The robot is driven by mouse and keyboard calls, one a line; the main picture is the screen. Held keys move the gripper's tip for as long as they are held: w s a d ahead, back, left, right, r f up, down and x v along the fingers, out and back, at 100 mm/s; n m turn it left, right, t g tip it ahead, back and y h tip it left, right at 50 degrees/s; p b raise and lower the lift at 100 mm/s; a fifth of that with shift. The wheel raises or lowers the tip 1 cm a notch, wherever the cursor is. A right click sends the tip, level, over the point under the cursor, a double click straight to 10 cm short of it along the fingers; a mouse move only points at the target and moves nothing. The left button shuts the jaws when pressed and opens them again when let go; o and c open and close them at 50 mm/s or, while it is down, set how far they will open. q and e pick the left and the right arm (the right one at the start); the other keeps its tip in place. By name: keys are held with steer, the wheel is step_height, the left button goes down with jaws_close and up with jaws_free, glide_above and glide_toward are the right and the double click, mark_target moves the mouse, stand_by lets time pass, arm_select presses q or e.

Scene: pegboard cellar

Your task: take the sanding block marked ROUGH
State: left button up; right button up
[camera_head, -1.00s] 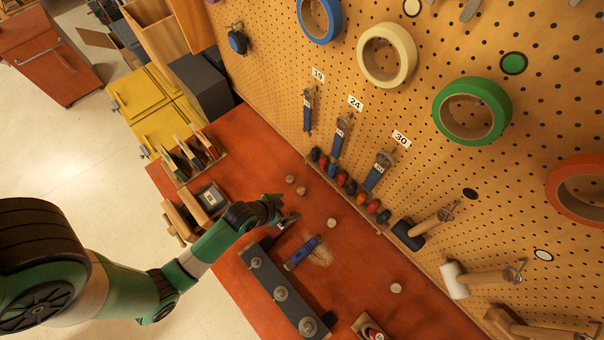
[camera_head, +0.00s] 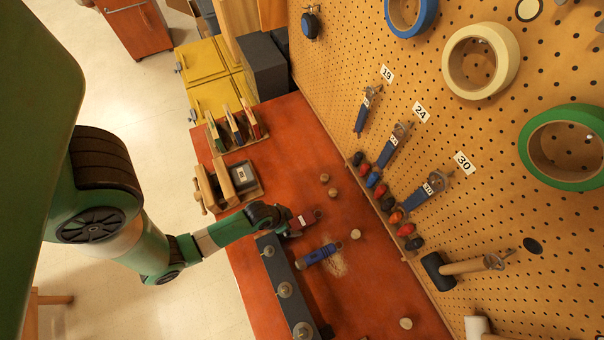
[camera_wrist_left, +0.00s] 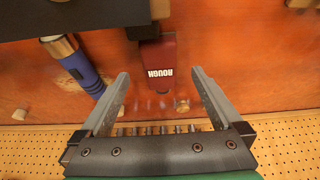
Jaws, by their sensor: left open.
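The sanding block marked ROUGH (camera_wrist_left: 158,62) is dark red, with white lettering that reads upside down in the left wrist view. It lies on the red-brown bench. In the head view the block (camera_head: 303,221) shows small at the tip of my left gripper (camera_head: 290,222), partly hidden by it. In the left wrist view my left gripper (camera_wrist_left: 160,80) is open. The block is between and just past its two fingertips, with a gap on each side. I cannot tell the height of the fingers above the bench. My right gripper is not in view.
A dark rail with metal knobs (camera_head: 284,290) stands at the bench's front side. Wooden discs (camera_head: 356,235) lie about. A row of coloured-handled tools (camera_head: 384,204) lines the pegboard (camera_head: 500,200).

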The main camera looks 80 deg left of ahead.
mark_target(299, 222)
arm_select(q)
steer(key=x, duration=0.1)
steer(key=b+x, duration=0.1)
steer(key=x, duration=0.3)
steer(key=shift+w+r, duration=0.1)
steer(key=shift+w, duration=0.15)
steer(key=shift+c, duration=0.2)
steer(key=c, duration=1.5)
steer(key=shift+o, duration=0.2)
steer(key=shift+r, duration=0.1)
